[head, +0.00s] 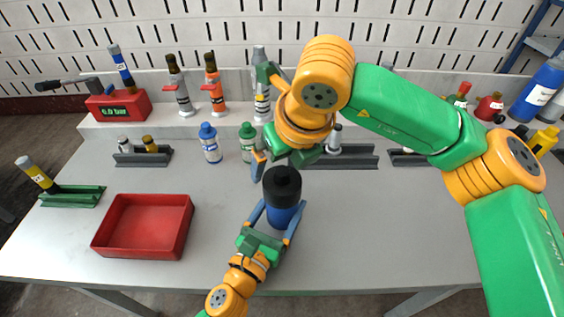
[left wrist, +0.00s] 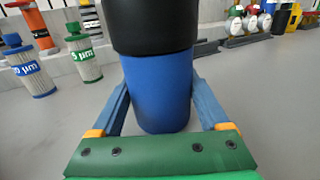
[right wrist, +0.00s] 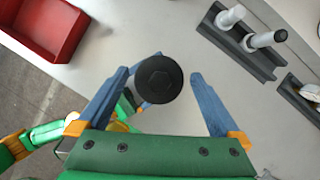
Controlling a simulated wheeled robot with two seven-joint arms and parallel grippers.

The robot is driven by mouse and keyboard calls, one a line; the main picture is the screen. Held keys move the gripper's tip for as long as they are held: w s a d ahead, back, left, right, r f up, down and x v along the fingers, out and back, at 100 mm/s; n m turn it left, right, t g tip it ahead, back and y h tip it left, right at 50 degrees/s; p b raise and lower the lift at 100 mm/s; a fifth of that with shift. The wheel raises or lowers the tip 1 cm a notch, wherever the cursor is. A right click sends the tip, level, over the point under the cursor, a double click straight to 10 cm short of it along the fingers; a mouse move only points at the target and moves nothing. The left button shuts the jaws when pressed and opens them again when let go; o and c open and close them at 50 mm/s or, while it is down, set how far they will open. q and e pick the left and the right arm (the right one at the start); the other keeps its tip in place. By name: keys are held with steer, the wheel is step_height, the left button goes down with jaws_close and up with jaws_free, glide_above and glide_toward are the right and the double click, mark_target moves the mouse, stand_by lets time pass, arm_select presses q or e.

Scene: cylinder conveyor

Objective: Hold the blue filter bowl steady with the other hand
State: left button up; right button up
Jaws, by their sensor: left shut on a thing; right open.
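The blue filter bowl (head: 284,217) stands upright on the table with a black cap (head: 283,183) on top. In the left wrist view the bowl (left wrist: 158,95) sits between the fingers, below the cap (left wrist: 152,25). My left gripper (head: 278,218) is shut on the bowl from the front, low down. My right gripper (head: 262,165) is open and empty, above and just behind the cap. In the right wrist view the cap (right wrist: 159,80) shows from above, near the left finger of the right gripper (right wrist: 164,78).
A red tray (head: 143,227) lies to the left. Blue-capped (head: 210,145) and green-capped (head: 247,140) cartridges stand behind. Grey racks (head: 340,157) line the back, below a raised shelf with several bottles. A green rack (head: 72,197) is at far left. The table's right front is clear.

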steer(key=m+h, duration=0.1)
steer(key=m, duration=0.2)
steer(key=m+h, duration=0.1)
steer(key=m, duration=0.2)
steer(key=shift+t, duration=0.4)
steer(key=shift+f, duration=1.25)
steer(key=c, duration=1.2)
steer(key=o, duration=1.2)
